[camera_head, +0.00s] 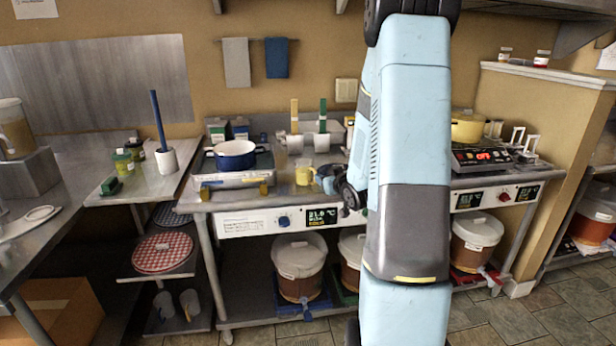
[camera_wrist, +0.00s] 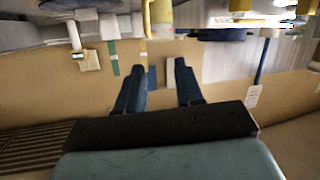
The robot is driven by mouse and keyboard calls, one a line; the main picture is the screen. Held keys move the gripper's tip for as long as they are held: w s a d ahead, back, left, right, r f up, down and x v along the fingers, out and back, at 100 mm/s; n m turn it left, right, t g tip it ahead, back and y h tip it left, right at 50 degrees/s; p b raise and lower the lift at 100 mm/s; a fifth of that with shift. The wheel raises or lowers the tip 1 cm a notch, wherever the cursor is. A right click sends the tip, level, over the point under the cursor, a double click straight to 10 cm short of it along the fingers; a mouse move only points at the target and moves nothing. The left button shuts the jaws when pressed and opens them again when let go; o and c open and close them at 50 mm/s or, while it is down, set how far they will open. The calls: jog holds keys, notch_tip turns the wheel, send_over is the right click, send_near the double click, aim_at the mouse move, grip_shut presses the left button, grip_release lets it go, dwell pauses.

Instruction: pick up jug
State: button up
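A small yellow jug (camera_head: 304,174) stands on the steel worktop in the head view, just right of the blue pot. A yellow shape at the top edge of the wrist view (camera_wrist: 160,12), which is upside down, looks like the same jug and is cut off. My gripper (camera_wrist: 160,65) is open, with its two dark blue fingers apart and nothing between them but the back wall and hanging cloths. It points toward the wall and is apart from the jug. In the head view my wrist is just right of the jug, and the fingertips cannot be made out.
A blue pot (camera_head: 235,154) sits on a white hotplate left of the jug. Upright yellow (camera_head: 294,115) and green (camera_head: 323,115) handles stand behind it. My arm hides part of the worktop to the right. A yellow pot (camera_head: 467,128) is beyond it. Lidded buckets (camera_head: 299,258) stand below.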

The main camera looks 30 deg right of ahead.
jog(key=s+d+f+t+y, duration=0.1)
jog(key=s+d+f+t, duration=0.15)
jog(key=f, duration=0.35)
send_near(315, 183)
jog(key=w+r, duration=0.2)
jog(key=w, duration=0.3)
jog(key=shift+m, duration=0.4)
jog(key=shift+w+f, duration=0.15)
jog(key=shift+w, duration=2.5)
jog(key=shift+c, duration=0.4)
grip_shut()
